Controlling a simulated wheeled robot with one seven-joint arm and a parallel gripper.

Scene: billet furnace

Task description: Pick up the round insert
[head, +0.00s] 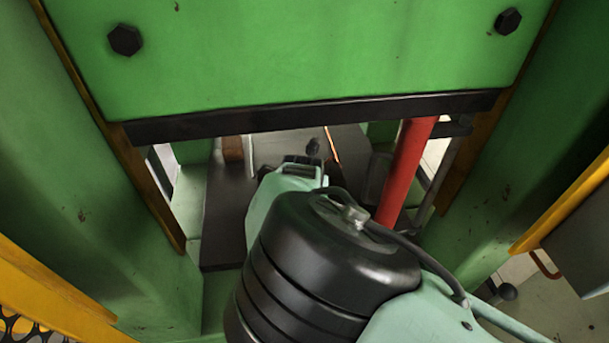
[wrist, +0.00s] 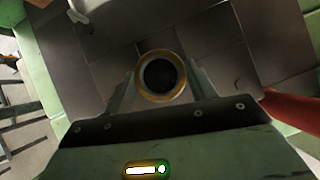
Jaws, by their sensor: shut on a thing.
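The round insert (wrist: 141,84) shows in the wrist view as a ring with a brassy rim and a dark hollow centre. It sits between the two fingers of my gripper (wrist: 160,80), which is shut on it. Grey tiled or plated surface lies beyond the ring; I cannot tell how far the ring is from it. In the head view my arm reaches into the press opening and mostly hides the gripper and insert.
A green press head (head: 310,55) with a dark lower edge hangs above my arm. Green side walls (head: 70,190) stand on both sides. A red post (head: 406,170) rises close to the arm's right. A dark bed (head: 226,222) lies below, with a brown block (head: 233,152) toward the back.

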